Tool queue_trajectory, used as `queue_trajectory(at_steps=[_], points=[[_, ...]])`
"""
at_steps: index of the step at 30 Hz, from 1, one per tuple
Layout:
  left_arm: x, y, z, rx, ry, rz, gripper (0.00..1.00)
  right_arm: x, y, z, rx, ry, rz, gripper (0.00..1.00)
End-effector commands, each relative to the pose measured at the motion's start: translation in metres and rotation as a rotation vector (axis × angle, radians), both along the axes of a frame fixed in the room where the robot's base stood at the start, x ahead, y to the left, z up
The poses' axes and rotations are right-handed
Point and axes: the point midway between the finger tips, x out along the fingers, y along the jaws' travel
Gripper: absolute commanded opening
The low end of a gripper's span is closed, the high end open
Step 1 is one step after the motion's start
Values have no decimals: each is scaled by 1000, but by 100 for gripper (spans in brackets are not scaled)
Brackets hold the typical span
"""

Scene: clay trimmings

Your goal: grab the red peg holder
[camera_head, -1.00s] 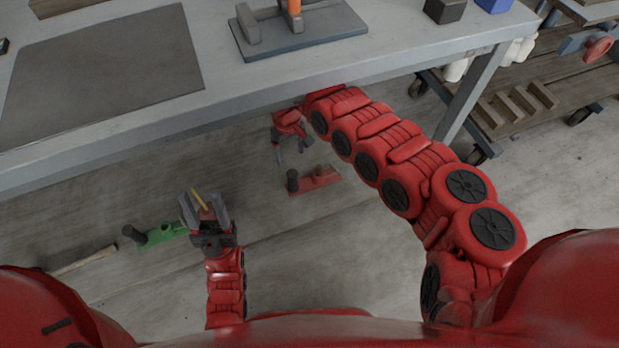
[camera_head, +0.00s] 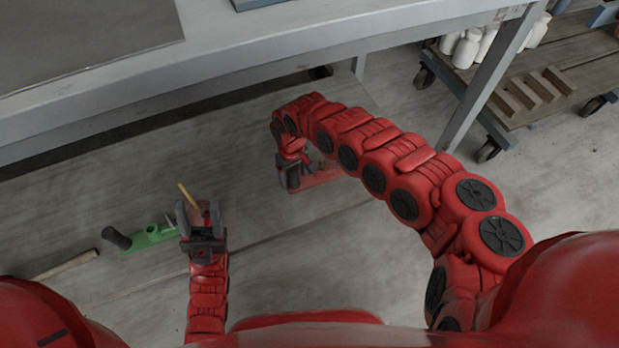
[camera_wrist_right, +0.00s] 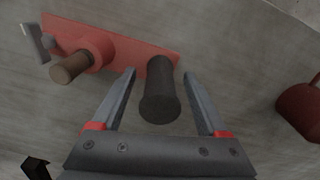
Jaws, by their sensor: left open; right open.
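The red peg holder (camera_head: 318,176) lies on the floor below the workbench, partly hidden by my right arm in the head view. In the right wrist view it is a flat red plate (camera_wrist_right: 128,42) with an upright dark cylinder (camera_wrist_right: 160,98) and a brown peg in a round red collar (camera_wrist_right: 72,67). My right gripper (camera_head: 287,180) is over its left end. Its open fingers (camera_wrist_right: 159,74) lie on either side of the dark cylinder, with gaps showing; contact is not visible. My left gripper (camera_head: 197,208) is open, beside a yellow stick (camera_head: 187,195); I cannot tell what supports the stick.
A green holder (camera_head: 150,237) with a black cylinder lies left of my left gripper. A wooden handle (camera_head: 66,265) lies further left. The grey workbench (camera_head: 270,45) overhangs the far floor. A cart (camera_head: 520,100) stands at right. Floor between my arms is clear.

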Motion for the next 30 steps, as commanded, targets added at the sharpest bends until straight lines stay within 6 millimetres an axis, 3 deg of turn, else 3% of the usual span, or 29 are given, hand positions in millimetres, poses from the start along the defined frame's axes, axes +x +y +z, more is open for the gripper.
queue_trajectory(at_steps=[1, 3, 10, 23, 30], points=[[0, -2, -12, 11, 0, -6, 50, -2, -2, -16, -1, 2, -1, 76], [2, -4, -14, 22, 1, -11, 50, -3, -3, -21, -2, 3, -1, 76], [2, -5, -10, 27, 4, -13, 50, -4, -3, -18, -1, 1, -1, 76], [2, -5, -10, 26, 4, -13, 50, -4, -2, -18, -1, 1, 0, 0], [2, -5, -10, 26, 4, -13, 50, -4, -2, -18, -1, 1, 0, 0]])
